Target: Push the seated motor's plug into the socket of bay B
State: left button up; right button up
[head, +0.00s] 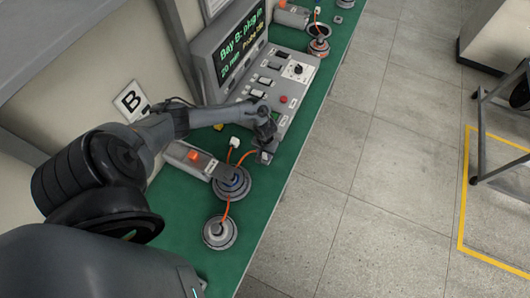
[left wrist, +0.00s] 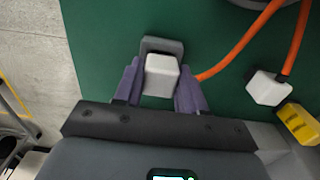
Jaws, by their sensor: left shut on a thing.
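My left gripper (head: 264,146) reaches down at the green bench beside the bay B station. In the left wrist view, its purple fingers (left wrist: 160,88) are shut on a white plug (left wrist: 161,76). A grey socket block (left wrist: 162,45) shows right at the plug's far end; I cannot tell how deep the plug sits. An orange cable (left wrist: 215,70) leads from the plug to the right. In the head view the gripper hides the plug, and an orange cable runs from the seated motor (head: 236,184) toward it. My right gripper is not in view.
A second white plug (head: 235,142), also in the left wrist view (left wrist: 266,88), stands near the motor. Another round motor (head: 220,233) lies on the bench nearer me. A console (head: 282,88) with switches and screen is behind. A yellow part (left wrist: 299,123) is near the gripper.

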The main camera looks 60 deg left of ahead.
pick_arm(q)
jog(key=shift+p, duration=0.3)
dwell(0.4)
jog(key=shift+f, duration=0.1)
dwell(0.4)
jog(key=shift+f+p, duration=0.1)
jog(key=shift+p, duration=0.25)
dwell(0.4)
dwell(0.9)
dwell(0.3)
jog(key=o, duration=1.3)
notch_tip(320, 180, up, 11)
jog(key=p, duration=0.2)
jog(key=shift+p, duration=0.35)
